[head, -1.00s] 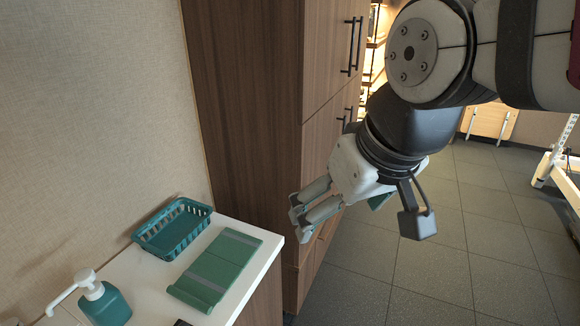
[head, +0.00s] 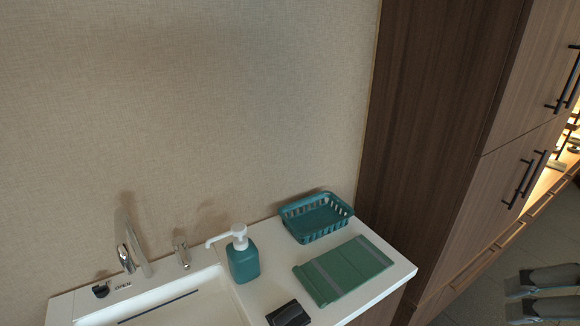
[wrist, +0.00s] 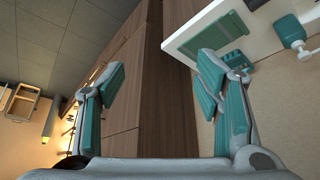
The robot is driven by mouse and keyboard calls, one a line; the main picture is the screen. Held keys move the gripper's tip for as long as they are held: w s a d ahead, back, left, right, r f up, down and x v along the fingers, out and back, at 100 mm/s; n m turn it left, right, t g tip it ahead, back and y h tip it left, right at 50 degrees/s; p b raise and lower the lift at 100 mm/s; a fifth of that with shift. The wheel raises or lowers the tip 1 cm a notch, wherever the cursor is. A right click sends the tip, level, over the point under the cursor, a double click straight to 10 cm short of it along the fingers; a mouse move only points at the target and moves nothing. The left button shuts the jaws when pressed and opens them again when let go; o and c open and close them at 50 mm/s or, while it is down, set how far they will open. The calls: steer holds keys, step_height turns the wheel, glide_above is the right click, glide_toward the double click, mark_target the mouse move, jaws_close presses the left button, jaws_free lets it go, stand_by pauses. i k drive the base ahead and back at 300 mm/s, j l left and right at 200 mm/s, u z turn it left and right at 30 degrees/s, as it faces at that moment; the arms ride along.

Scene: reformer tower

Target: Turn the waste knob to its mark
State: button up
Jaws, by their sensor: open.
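A small dark knob (head: 101,290) sits on the back left rim of the white sink in the head view, beside a small dark label too small to read. I cannot make out a mark or which way the knob points. My gripper (wrist: 163,75) is open and empty in the wrist view, its teal-padded fingers wide apart. Part of it also shows at the right edge of the head view, far from the knob. The knob is not in the wrist view.
A chrome faucet (head: 128,250) and a small chrome fitting (head: 181,252) stand behind the sink. A soap dispenser (head: 243,262), a teal basket (head: 316,218), a green folded mat (head: 343,270) and a dark object (head: 288,314) stand to the right. Wooden cabinets (head: 450,140) rise beyond.

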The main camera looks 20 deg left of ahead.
mark_target(100, 291)
steer(key=u, duration=2.1)
steer(key=i+j+z, duration=0.3)
steer(key=j, duration=0.35)
steer(key=i+j+z, duration=0.15)
steer(key=j, duration=0.25)
steer(key=i, duration=0.1)
